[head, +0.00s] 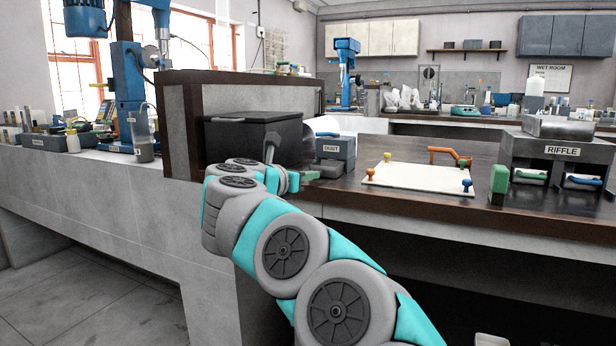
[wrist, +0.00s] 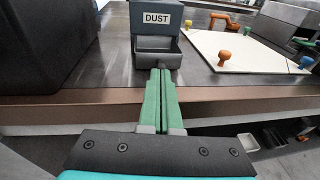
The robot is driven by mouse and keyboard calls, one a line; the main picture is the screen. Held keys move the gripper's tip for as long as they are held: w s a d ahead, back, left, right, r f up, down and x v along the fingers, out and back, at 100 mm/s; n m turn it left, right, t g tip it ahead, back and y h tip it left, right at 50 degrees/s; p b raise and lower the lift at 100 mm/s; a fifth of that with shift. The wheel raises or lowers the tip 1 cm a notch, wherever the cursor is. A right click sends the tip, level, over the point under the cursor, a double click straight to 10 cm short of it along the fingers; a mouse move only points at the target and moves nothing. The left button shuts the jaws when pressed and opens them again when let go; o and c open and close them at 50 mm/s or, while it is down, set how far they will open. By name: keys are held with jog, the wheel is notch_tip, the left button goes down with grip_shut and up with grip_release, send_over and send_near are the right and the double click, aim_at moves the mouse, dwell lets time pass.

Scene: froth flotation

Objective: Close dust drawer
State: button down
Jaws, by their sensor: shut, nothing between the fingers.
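The dust unit is a grey box labelled DUST (head: 331,149) on the dark benchtop; it also shows in the wrist view (wrist: 157,17). Its dust drawer (wrist: 150,60) is pulled out toward me, and its open top shows an empty-looking inside. My gripper (wrist: 160,72) is shut and empty, its green fingers side by side. The fingertips are right at the drawer's front, slightly right of its middle; I cannot tell whether they touch it. In the head view my gripper (head: 308,175) is low in front of the dust unit, and the drawer is hard to make out there.
A black box (head: 240,138) stands left of the dust unit. To the right are a white board (head: 417,178) with coloured knobs and an orange handle (head: 450,154), and a RIFFLE unit (head: 560,150) with a green block beside it. The bench's brown front edge (wrist: 50,105) runs below my fingers.

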aim_at(321, 169)
jog(key=x, duration=0.2)
jog(key=p+x, duration=0.1)
jog(key=x, duration=0.1)
jog(key=r+p+x, duration=0.1)
jog(key=x, duration=0.1)
jog(key=shift+w+a, duration=0.2)
jog(key=shift+w, duration=0.4)
jog(key=shift+d, duration=0.1)
